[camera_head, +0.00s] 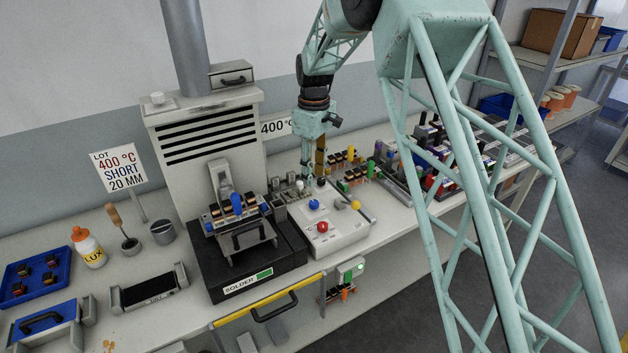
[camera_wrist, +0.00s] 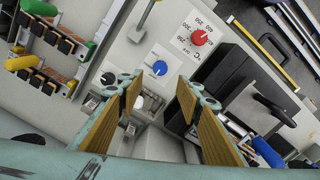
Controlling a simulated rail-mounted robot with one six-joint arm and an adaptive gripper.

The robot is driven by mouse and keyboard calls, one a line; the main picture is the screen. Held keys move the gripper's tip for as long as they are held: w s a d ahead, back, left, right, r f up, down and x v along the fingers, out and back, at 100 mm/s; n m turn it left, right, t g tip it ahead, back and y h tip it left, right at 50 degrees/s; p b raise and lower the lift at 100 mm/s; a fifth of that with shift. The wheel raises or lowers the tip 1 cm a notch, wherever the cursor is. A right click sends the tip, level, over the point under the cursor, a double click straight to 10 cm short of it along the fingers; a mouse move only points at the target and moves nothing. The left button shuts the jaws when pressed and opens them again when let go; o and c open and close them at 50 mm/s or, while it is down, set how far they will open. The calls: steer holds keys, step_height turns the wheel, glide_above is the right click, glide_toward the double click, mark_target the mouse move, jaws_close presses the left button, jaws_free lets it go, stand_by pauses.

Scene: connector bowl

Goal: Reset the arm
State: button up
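My arm comes down from the top of the head view. My gripper (camera_head: 313,172) points downward above the back edge of the white control box (camera_head: 348,231). In the wrist view my gripper (camera_wrist: 160,98) has its two tan-padded fingers spread apart, with nothing held between them. Small grey and white parts on the bench show through the gap. The control box carries a blue knob (camera_head: 314,204) and a red knob (camera_head: 322,227). In the wrist view the blue knob (camera_wrist: 160,68) lies just beyond the fingertips, and the red knob (camera_wrist: 199,37) is farther up.
The black solder station (camera_head: 255,270) with a fixture on top stands left of the control box. A vented grey cabinet (camera_head: 207,140) rises behind it. Connector racks (camera_head: 355,172) crowd the bench to the right. A flux bottle (camera_head: 89,248) and blue tray (camera_head: 36,275) are at left.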

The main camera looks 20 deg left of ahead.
steer(key=shift+r, duration=0.2)
stand_by(0.5)
steer(key=s+d+r+m+t, duration=0.1)
steer(key=s+d+r+m, duration=0.15)
steer(key=d+r, duration=0.55)
steer(key=s+d+r+m, duration=0.1)
steer(key=s+d+r, duration=0.2)
steer(key=d+r, duration=0.5)
steer(key=s+d+r+m+t+b, duration=0.1)
steer(key=s+d+r+m, duration=0.1)
steer(key=s+d+r, duration=0.5)
steer(key=s+d+r+m+b, duration=0.1)
steer(key=s+d+r+m, duration=0.1)
steer(key=s+d+r, duration=0.45)
steer(key=s+d+m+t, duration=0.1)
steer(key=s+d+m, duration=0.3)
steer(key=s+d, duration=1.1)
steer(key=s+d+f+m, duration=0.2)
steer(key=s, duration=0.7)
steer(key=s+d+f+m+t+b, duration=0.1)
steer(key=s+d+f+m, duration=0.1)
steer(key=s, duration=0.8)
steer(key=shift+s+d+f, duration=0.15)
steer(key=shift+d, duration=0.25)
